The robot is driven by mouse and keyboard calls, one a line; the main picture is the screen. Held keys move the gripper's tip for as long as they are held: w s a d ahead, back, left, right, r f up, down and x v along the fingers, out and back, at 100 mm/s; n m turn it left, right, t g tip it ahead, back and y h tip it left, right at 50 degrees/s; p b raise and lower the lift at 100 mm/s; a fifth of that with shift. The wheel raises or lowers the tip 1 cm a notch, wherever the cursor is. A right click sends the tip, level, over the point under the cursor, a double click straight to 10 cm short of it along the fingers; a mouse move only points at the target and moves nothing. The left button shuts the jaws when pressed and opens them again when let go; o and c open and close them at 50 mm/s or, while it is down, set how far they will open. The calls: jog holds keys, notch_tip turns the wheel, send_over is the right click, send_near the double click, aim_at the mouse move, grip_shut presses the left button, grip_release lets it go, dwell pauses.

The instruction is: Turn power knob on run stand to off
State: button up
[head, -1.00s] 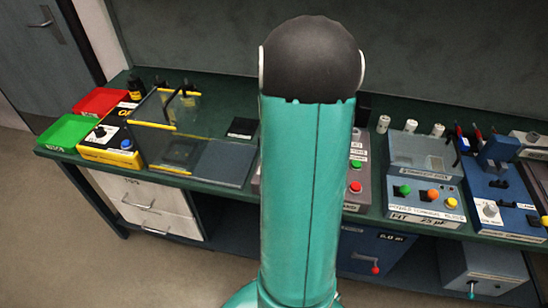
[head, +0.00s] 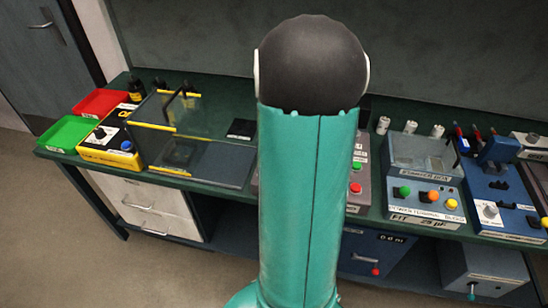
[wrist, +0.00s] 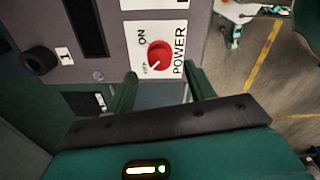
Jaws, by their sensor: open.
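The red power knob (wrist: 160,55) sits on a white label marked ON and POWER, with a smaller word that looks like OFF. A pale mark shows on the knob's lower-left side, towards that smaller word; its exact setting is hard to read. The label is on the grey panel (wrist: 115,60) of the stand. My gripper (wrist: 161,80) is open in the wrist view, its two fingers just below the knob, one to each side. Nothing shows between the fingers. In the head view my arm hides the knob and my gripper.
A grey box with green and red buttons (head: 356,187) shows beside my arm in the head view. A terminal box (head: 425,210) and a blue device (head: 490,195) stand to the right. Red (head: 100,102) and green (head: 63,133) trays are at the left.

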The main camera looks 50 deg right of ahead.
notch_tip(320, 180, up, 10)
dwell(0.3)
dwell(0.4)
jog(key=w+a+r+m, duration=0.1)
jog(key=w+a+r, duration=0.25)
jog(key=a, duration=0.65)
jog(key=s+a+r+m+t, duration=0.1)
jog(key=s+a+m+t, duration=0.1)
jog(key=a, duration=1.1)
jog(key=s+a+r+m+t, duration=0.2)
jog(key=s+a+m+t, duration=0.1)
jog(key=a, duration=0.9)
jog(key=shift+s+a+m+t, duration=0.3)
jog(key=shift+s+a+m, duration=0.15)
jog(key=shift+s, duration=0.25)
